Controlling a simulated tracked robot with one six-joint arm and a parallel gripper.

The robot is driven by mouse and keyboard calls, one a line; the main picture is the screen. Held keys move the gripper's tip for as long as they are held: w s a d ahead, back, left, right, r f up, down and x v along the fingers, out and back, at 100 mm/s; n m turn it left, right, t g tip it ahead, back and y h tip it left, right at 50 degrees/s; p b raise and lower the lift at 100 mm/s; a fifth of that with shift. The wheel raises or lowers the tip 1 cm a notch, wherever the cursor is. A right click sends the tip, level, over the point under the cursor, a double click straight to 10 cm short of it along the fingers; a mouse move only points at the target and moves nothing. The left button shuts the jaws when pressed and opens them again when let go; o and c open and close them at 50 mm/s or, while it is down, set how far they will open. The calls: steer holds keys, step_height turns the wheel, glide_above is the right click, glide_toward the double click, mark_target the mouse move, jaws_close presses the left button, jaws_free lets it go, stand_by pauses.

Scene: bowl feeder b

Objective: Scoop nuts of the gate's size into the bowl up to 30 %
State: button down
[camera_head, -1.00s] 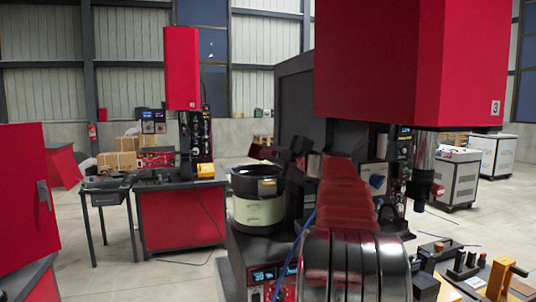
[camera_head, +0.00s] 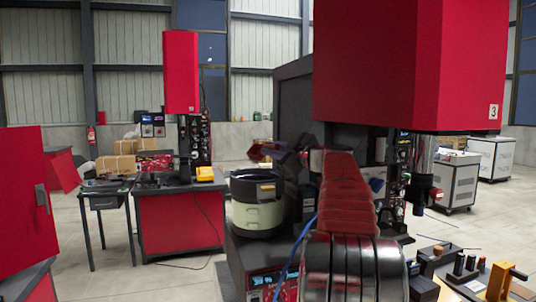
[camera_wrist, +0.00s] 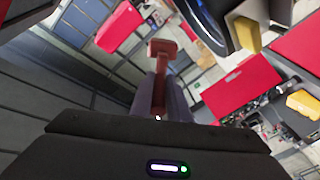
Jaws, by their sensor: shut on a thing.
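My gripper (camera_wrist: 160,108) is shut on the handle of a red-brown scoop (camera_wrist: 162,50), which sticks out ahead of the fingers. In the head view the reddish scoop (camera_head: 261,150) is held above the bowl feeder. The wrist view shows part of the bowl (camera_wrist: 203,22) at top right, apart from the scoop. No nuts can be made out, and the scoop's inside is hidden. The gate cannot be made out.
A large red machine housing (camera_head: 410,65) hangs at right, close to my arm. A bench with black fixtures and an orange clamp (camera_head: 498,280) is at lower right. A red workstation (camera_head: 180,215) stands behind at left. Open floor lies between.

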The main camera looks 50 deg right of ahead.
steer(key=shift+s+d+r+m, duration=0.1)
steer(key=shift+d+r+m, duration=0.4)
steer(key=shift+m, duration=0.9)
steer(key=shift+d+r+m, duration=0.15)
steer(key=shift+r+m, duration=0.6)
steer(key=shift+m, duration=0.65)
steer(key=shift+s+d+r+m, duration=0.1)
steer(key=shift+d+r+m, duration=0.4)
steer(key=shift+m, duration=0.9)
steer(key=shift+a+r, duration=0.15)
steer(key=shift+w, duration=0.1)
